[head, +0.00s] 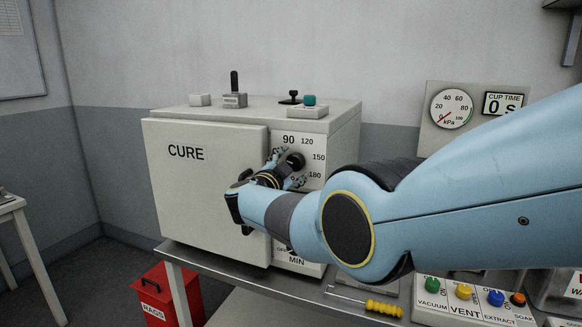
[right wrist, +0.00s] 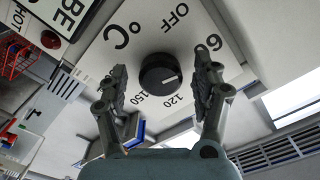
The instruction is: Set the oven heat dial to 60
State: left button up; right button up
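The oven (head: 205,215), a white box marked CURE, stands on the bench in the head view. Its black heat dial (head: 296,160) is on the right front panel, with 90, 120, 150 and 180 readable around it. In the right wrist view, the dial (right wrist: 160,74) shows OFF, a 6, 120 and 150 around it. Its white mark points right, between the 6 and the 120, toward a spot hidden by a finger. My right gripper (head: 288,169) is open in front of the dial, its fingers (right wrist: 162,76) spread on either side with gaps. My left gripper is out of view.
A lower MIN control (head: 296,261) is mostly behind my right arm. A gauge panel (head: 440,133) and a coloured button box (head: 475,312) stand to the right. A yellow-handled tool (head: 384,308) lies on the bench. A red RAGS bin (head: 168,297) is below left.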

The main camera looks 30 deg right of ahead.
jog(key=shift+s+a, duration=0.25)
jog(key=shift+a, duration=0.05)
jog(key=v, duration=0.6)
jog(key=shift+s+a, duration=0.25)
